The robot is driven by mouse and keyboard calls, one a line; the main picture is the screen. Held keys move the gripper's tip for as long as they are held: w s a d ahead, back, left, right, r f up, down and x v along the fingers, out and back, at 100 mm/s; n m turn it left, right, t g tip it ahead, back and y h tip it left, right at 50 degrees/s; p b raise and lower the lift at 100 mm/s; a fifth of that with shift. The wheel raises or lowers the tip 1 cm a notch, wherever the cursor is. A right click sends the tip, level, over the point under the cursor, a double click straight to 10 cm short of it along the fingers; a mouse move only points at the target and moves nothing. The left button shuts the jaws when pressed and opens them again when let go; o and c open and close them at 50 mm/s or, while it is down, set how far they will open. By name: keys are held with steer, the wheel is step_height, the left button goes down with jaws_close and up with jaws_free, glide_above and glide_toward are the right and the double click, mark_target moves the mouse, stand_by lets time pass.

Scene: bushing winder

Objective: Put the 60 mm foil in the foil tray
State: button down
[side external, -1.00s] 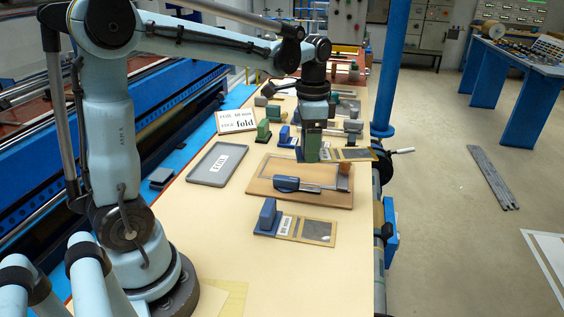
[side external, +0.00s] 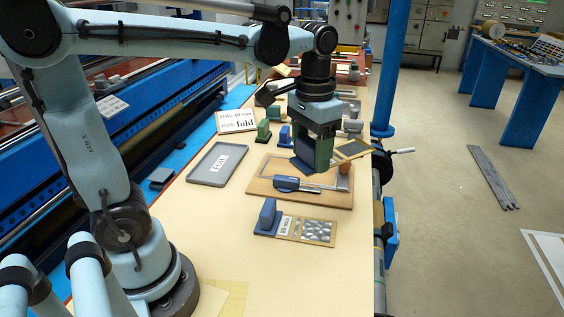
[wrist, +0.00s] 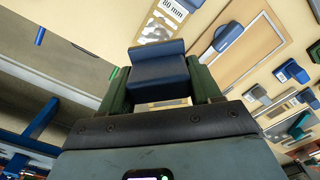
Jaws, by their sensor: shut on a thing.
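My gripper (side external: 313,160) is shut on a blue block (wrist: 160,78), which sits between the green fingers in the wrist view. In the side view a framed foil card (side external: 353,149) sticks out to the right of the gripper, tilted; it appears to belong to the held block. Its size label is hidden. The gripper is above the rear part of a brown board. The grey foil tray (side external: 203,173) lies flat and empty to the left of the gripper, with a white label in it. Another foil with a blue block (side external: 268,214) lies nearer; its label seems to read 80 mm in the wrist view (wrist: 172,8).
The brown board (side external: 262,187) carries a blue-and-grey caliper-like tool (side external: 290,184). A white sign (side external: 237,120) stands behind the tray. Small green and blue blocks (side external: 264,131) stand between the sign and my gripper. Bare table lies around the tray's near side.

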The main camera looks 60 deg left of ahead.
steer(key=a+f+n, duration=0.3)
steer(key=a+n, duration=0.1)
steer(key=a, duration=0.5)
steer(key=n, duration=0.5)
glide_above(211, 175)
steer(key=f, duration=0.9)
steer(key=shift+w+d+f, duration=0.2)
steer(key=shift+d+f, duration=0.1)
steer(key=shift+s+a+f, duration=0.2)
steer(key=shift+a+f, duration=0.15)
steer(key=shift+a, duration=0.05)
steer(key=shift+f, duration=1.95)
steer(key=shift+f, duration=0.15)
steer(key=shift+c, duration=1.1)
jaws_free()
